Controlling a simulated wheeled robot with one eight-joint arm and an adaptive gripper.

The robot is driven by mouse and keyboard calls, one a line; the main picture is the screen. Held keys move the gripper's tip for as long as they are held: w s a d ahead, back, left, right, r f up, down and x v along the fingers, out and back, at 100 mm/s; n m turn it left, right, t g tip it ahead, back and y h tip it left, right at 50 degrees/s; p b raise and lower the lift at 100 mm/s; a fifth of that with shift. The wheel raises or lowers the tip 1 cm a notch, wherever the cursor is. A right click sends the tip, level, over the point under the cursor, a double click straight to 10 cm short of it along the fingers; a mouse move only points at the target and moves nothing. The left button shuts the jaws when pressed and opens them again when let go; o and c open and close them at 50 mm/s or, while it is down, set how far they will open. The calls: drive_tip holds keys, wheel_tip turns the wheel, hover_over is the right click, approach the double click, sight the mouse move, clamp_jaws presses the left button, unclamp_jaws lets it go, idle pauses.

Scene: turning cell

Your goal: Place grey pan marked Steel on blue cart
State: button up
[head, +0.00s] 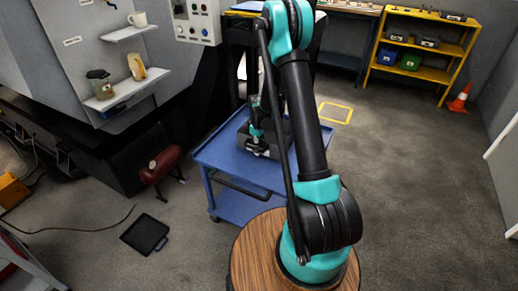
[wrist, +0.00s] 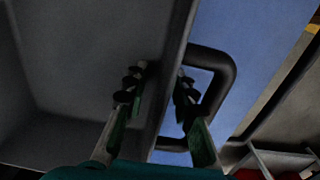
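A dark grey pan (head: 243,138) sits on the top deck of the blue cart (head: 214,154), partly behind my arm. No Steel marking can be read on it. In the wrist view the pan (wrist: 75,55) fills the left side, with a dark looped handle (wrist: 228,80) on its outer wall and the blue deck (wrist: 262,45) beyond. My gripper (wrist: 162,85) straddles the pan's wall, one finger inside and one outside by the handle. The fingers look apart, with space beside the rim. It also shows low over the pan in the head view (head: 258,146).
A machine with small shelves (head: 130,90) stands at left. A yellow shelf rack (head: 420,50) and orange cone (head: 459,98) are at back right. Floor to the right is clear.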

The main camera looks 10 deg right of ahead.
wheel_tip(320, 180, up, 12)
drive_tip(key=s+d+r+m+t, duration=0.1)
drive_tip(key=s+d+r+m, duration=0.2)
drive_tip(key=s, duration=0.4)
drive_tip(key=s+r+m+t, duration=0.1)
drive_tip(key=s+r+m, duration=0.1)
drive_tip(key=s+r, duration=0.45)
drive_tip(key=s+d+f+m+t, duration=0.2)
drive_tip(key=s+m, duration=0.3)
drive_tip(key=s, duration=1.1)
drive_tip(key=shift+s+f+m, duration=0.15)
drive_tip(key=shift+f+m, duration=0.25)
drive_tip(key=shift+f, duration=0.2)
drive_tip(key=shift+c, duration=0.3)
